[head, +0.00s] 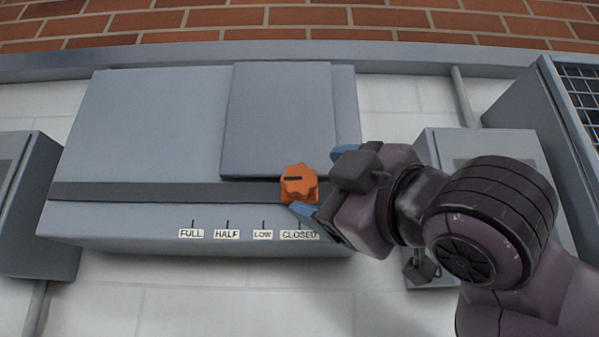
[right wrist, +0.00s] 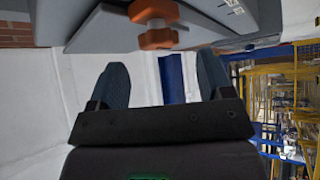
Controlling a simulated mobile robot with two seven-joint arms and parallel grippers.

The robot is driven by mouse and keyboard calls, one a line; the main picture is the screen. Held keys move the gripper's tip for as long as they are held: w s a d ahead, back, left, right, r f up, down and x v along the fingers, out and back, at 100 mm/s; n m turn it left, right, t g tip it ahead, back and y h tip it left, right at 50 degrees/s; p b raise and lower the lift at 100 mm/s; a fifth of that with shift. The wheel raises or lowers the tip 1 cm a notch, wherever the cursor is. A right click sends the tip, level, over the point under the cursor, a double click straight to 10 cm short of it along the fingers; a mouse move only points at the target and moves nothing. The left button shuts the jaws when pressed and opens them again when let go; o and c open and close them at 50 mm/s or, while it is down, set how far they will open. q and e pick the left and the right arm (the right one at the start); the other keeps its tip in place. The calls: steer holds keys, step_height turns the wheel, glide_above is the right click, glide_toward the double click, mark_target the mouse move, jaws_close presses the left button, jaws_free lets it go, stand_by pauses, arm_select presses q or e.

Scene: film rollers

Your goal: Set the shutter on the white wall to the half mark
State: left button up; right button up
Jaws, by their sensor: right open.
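The shutter is a grey plate (head: 277,120) on a grey wall-mounted box (head: 150,125), at the box's right part. An orange lobed knob (head: 299,183) sits at the right end of a dark slot (head: 160,192), above the CLOSED label (head: 299,235). The HALF label (head: 227,234) is further left, between FULL and LOW. My right gripper (head: 322,180) is open, its blue fingertips just right of the knob, one above and one below. In the right wrist view the knob (right wrist: 155,25) lies beyond the open fingers. My left gripper is out of view.
A grey cabinet (head: 25,205) stands at the left edge. Another grey box (head: 490,150) is behind my right arm, and a cabinet with a mesh panel (head: 550,110) is at the right. The slot left of the knob is clear.

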mark_target(300, 179)
steer(key=shift+p+x, duration=0.8)
steer(key=shift+x, duration=2)
steer(key=shift+r, duration=0.1)
steer(key=shift+s, duration=0.1)
steer(key=c, duration=1.3)
